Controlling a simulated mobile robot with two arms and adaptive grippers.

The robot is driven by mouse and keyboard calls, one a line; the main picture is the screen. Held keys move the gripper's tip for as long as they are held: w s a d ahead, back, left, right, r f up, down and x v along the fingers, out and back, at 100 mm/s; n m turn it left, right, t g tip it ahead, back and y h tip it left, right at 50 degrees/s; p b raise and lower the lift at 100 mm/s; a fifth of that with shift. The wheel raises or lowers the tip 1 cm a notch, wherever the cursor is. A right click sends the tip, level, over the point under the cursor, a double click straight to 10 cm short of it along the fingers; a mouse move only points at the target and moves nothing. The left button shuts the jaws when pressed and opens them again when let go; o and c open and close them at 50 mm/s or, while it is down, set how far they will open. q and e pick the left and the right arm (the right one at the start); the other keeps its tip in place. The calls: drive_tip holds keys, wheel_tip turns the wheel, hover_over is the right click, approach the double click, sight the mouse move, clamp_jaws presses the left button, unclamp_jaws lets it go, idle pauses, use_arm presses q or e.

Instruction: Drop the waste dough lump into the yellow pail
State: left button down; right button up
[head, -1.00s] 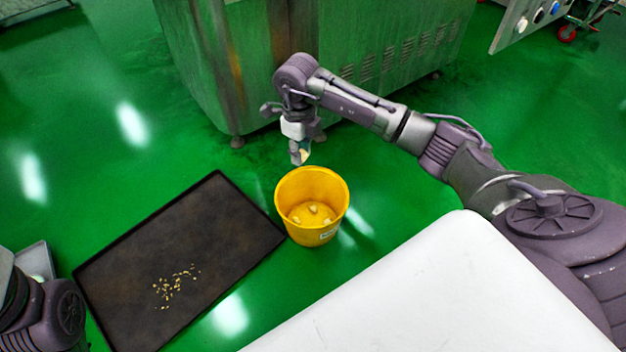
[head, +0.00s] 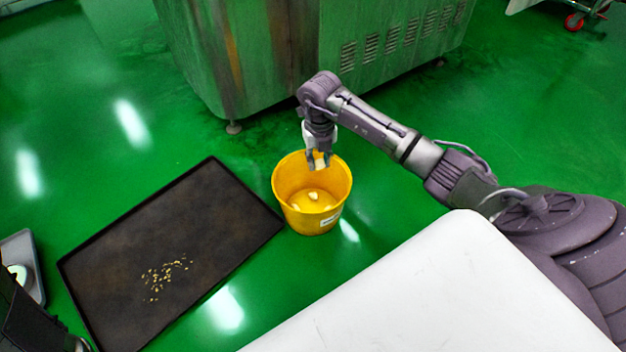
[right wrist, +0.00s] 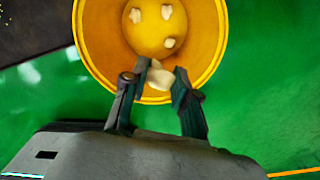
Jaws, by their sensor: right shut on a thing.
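The yellow pail (head: 312,192) stands upright on the green floor, right of a dark mat. Several pale lumps lie on its bottom; they also show inside the pail (right wrist: 92,40) in the right wrist view. My right gripper (head: 319,160) is over the pail's back part, pointing down. It is shut on a pale waste dough lump (right wrist: 158,80), which sits between the two fingertips and appears over the pail's near side in the right wrist view. Only a dark part of my left arm shows at the lower left; its gripper is not in view.
The dark mat (head: 190,230) with scattered crumbs lies left of the pail. A metal machine (head: 270,60) stands behind. A white surface (head: 440,290) fills the lower right. A grey tray (head: 36,262) with a pale round thing is at the left edge. Green floor surrounds the pail.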

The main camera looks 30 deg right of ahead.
drive_tip(key=shift+f, duration=0.15)
drive_tip(key=o, duration=0.9)
drive_tip(key=shift+c, duration=0.2)
wheel_tip(320, 180, up, 12)
idle(0.3)
